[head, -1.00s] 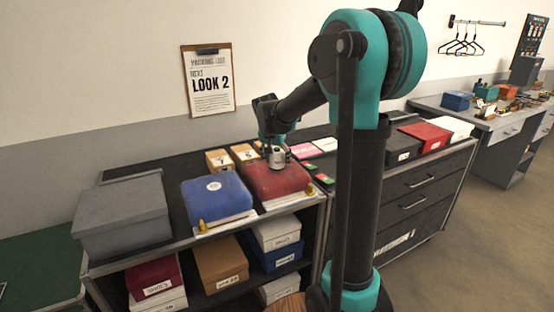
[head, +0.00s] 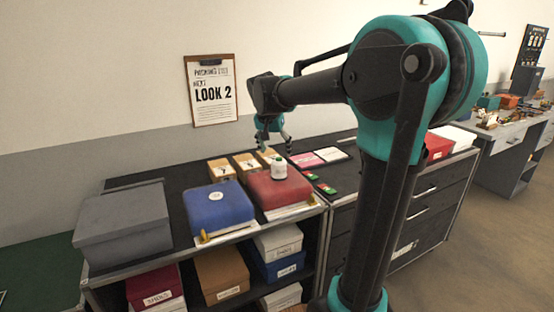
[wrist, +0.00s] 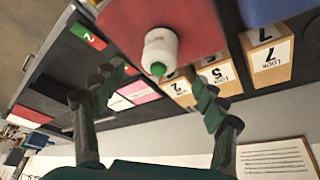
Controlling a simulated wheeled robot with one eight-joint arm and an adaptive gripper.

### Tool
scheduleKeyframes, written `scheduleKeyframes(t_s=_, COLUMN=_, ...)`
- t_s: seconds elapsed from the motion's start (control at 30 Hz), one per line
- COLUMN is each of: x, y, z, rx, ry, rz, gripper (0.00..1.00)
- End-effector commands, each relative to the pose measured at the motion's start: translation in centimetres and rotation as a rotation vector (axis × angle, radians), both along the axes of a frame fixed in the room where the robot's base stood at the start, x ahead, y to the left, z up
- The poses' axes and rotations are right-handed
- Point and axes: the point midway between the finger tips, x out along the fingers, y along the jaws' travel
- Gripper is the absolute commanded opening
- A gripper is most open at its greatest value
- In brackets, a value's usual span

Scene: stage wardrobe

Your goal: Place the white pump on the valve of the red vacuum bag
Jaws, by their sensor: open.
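The white pump (head: 279,169) stands upright on top of the red vacuum bag (head: 296,190), toward its back part. The valve under it is hidden, so I cannot tell if the pump is seated on it. In the wrist view the pump (wrist: 160,50) shows a green spot on its end and rests against the red bag (wrist: 195,22). My gripper (head: 274,148) is above and behind the pump, apart from it. In the wrist view my gripper's fingers (wrist: 160,82) are spread wide with nothing between them.
A blue vacuum bag (head: 218,208) with a round white valve lies left of the red one. A grey box (head: 122,226) stands farther left. Several small tan numbered boxes (head: 221,170) stand behind the bags. Green-and-red cards (head: 327,189) lie to the right.

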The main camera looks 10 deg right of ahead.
Motion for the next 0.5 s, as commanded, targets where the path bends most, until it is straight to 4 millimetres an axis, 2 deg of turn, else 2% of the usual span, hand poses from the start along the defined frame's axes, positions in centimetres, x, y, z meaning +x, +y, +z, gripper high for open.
scheduleKeyframes(t_s=0.13, x=-0.5, y=0.3, z=1.2, rx=0.000, ry=0.000, rz=0.000, gripper=0.72)
scheduleKeyframes(t_s=0.3, x=-0.8, y=0.2, z=1.4, rx=0.000, ry=0.001, rz=0.003, gripper=0.72)
scheduleKeyframes(t_s=0.4, x=-2.2, y=-0.7, z=-0.4, rx=0.002, ry=0.009, rz=0.033, gripper=0.72)
scheduleKeyframes(t_s=0.47, x=-4.1, y=-1.6, z=-2.5, rx=0.004, ry=0.018, rz=0.073, gripper=0.72)
scheduleKeyframes(t_s=0.5, x=-5.8, y=-2.3, z=-4.3, rx=0.007, ry=0.024, rz=0.106, gripper=0.72)
